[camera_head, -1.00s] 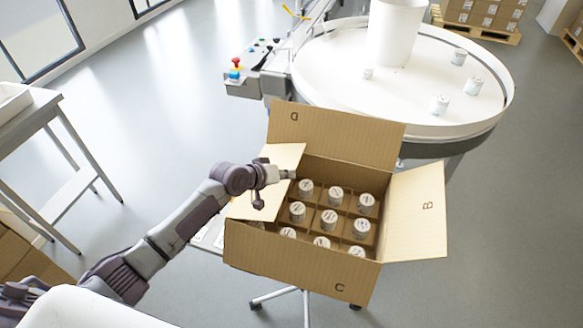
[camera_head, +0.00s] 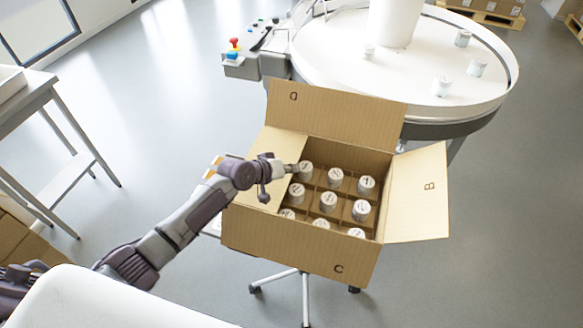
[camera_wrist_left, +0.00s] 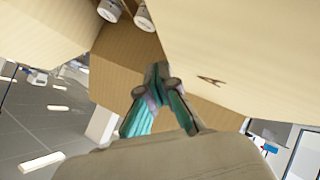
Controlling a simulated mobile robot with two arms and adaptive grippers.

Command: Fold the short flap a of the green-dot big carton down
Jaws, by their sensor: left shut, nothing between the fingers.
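The big open carton (camera_head: 300,250) stands on a wheeled stand and holds several white jars with printed lids (camera_head: 328,201) in a divider grid. Its left short flap (camera_head: 258,196) leans inward over the left side of the opening. In the left wrist view this flap (camera_wrist_left: 235,50) is close up with a dark letter on it, apparently A. My left gripper (camera_head: 296,168) is shut and empty beside the flap's inner edge, above the jars; its fingers also show in the left wrist view (camera_wrist_left: 160,95). I cannot tell whether they touch the flap. No green dot is visible. My right gripper is out of view.
Flaps D (camera_head: 335,112), B (camera_head: 418,195) and C (camera_head: 338,267) stand open at the back, right and front. A white round table (camera_head: 400,85) with several jars is behind the carton. A grey side table (camera_head: 40,90) is at left, with clear floor between.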

